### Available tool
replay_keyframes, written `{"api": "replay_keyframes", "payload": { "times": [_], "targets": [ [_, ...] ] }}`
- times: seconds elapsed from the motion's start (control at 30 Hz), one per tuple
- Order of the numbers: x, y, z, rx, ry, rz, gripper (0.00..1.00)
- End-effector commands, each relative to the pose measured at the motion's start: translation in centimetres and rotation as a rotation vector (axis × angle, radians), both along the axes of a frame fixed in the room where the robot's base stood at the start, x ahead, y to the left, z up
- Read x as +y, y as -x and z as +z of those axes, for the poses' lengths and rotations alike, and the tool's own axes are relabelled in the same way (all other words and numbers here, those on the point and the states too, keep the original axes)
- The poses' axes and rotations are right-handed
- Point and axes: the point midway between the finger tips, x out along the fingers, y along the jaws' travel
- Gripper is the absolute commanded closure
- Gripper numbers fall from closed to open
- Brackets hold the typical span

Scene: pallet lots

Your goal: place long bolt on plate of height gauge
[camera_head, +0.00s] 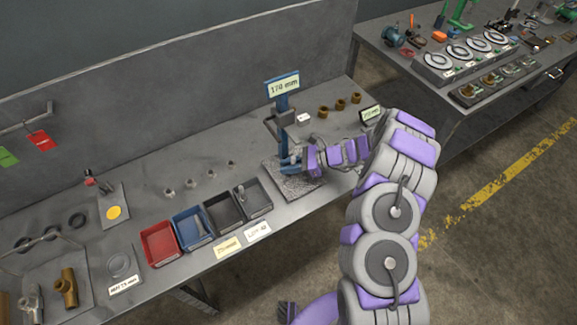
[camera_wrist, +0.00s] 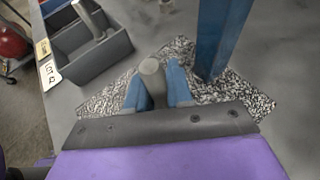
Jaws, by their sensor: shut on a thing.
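The height gauge (camera_head: 283,120) has a blue column, a "170 mm" sign on top and a speckled plate (camera_head: 290,188) at its foot. In the wrist view the plate (camera_wrist: 105,102) lies below my gripper, with the blue column (camera_wrist: 222,35) to the right. My gripper (camera_wrist: 155,85) has its blue fingers shut on a grey bolt (camera_wrist: 150,68), whose round end faces the camera. In the head view my gripper (camera_head: 300,158) is over the plate beside the column. The bolt's lower end is hidden, so I cannot tell whether it touches the plate.
A dark grey bin (camera_head: 262,207) left of the plate holds another grey bolt (camera_wrist: 92,18). Black (camera_head: 214,222), blue (camera_head: 181,237) and red (camera_head: 148,256) bins stand further left. Several brass pieces (camera_head: 340,104) stand behind on the right. A small sign (camera_head: 370,113) stands near my arm.

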Motion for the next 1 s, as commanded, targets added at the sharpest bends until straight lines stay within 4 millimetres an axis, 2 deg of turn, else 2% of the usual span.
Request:
{"api": "replay_keyframes", "payload": {
  "times": [0.63,0.67,0.9,1.0],
  "targets": [
    [0.1,0.0,-1.7,0.006,0.009,0.002,1.00],
    [0.1,0.0,-1.8,0.006,0.010,0.003,0.78],
    [0.1,0.1,-2.2,0.012,0.015,0.003,0.55],
    [0.1,0.2,-2.3,0.013,0.016,0.003,0.54]
  ]
}}
